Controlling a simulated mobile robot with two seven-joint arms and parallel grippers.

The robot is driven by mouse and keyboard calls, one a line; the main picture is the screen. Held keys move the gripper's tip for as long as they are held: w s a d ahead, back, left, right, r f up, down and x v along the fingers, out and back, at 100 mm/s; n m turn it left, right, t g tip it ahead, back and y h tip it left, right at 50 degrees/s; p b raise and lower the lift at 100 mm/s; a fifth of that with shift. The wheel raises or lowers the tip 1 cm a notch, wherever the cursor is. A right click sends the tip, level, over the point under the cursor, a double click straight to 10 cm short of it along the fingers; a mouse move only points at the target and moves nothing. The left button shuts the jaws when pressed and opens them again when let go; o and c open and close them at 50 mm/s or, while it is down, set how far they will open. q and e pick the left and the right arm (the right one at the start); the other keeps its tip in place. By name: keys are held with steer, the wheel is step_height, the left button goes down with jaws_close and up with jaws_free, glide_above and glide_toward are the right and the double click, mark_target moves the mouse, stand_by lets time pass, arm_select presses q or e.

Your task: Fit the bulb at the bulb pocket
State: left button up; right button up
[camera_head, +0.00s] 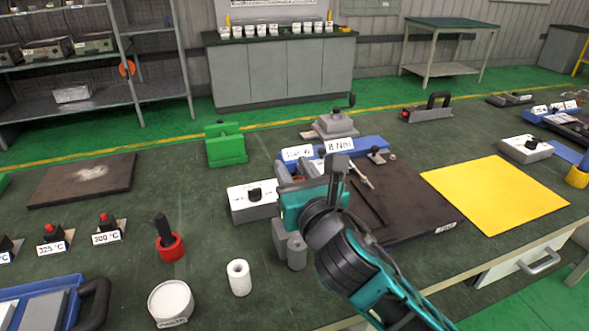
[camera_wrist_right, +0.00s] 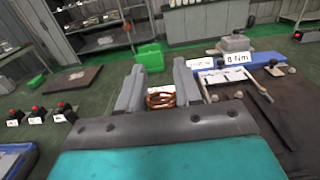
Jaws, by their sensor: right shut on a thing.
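My right gripper (camera_head: 312,180) reaches over the middle of the bench from the lower right. In the right wrist view its two grey fingers (camera_wrist_right: 160,82) stand a little apart, with a coil of copper-coloured tube (camera_wrist_right: 160,99) between them; I take this as the held thing. The bulb itself cannot be made out apart from the coil. A white and grey box with a black knob (camera_head: 250,206) stands just left of the gripper. A dark board (camera_head: 415,212) with a thin rod and small fittings lies to its right. I cannot tell which part is the bulb pocket. My left gripper is not in view.
A white cylinder (camera_head: 239,280), a round white tub (camera_head: 171,302) and a red-based tool holder (camera_head: 169,245) stand at the front left. A green block (camera_head: 225,145) and a blue tray (camera_head: 357,146) lie behind. A yellow mat (camera_head: 497,193) is clear at right.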

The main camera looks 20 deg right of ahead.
steer(key=shift+f+b, duration=1.35)
steer(key=shift+f, duration=1.15)
steer(key=shift+p, duration=0.45)
steer(key=shift+p, duration=0.35)
steer(key=shift+p, duration=0.35)
steer(key=shift+f+b, duration=0.75)
steer(key=shift+f, duration=0.45)
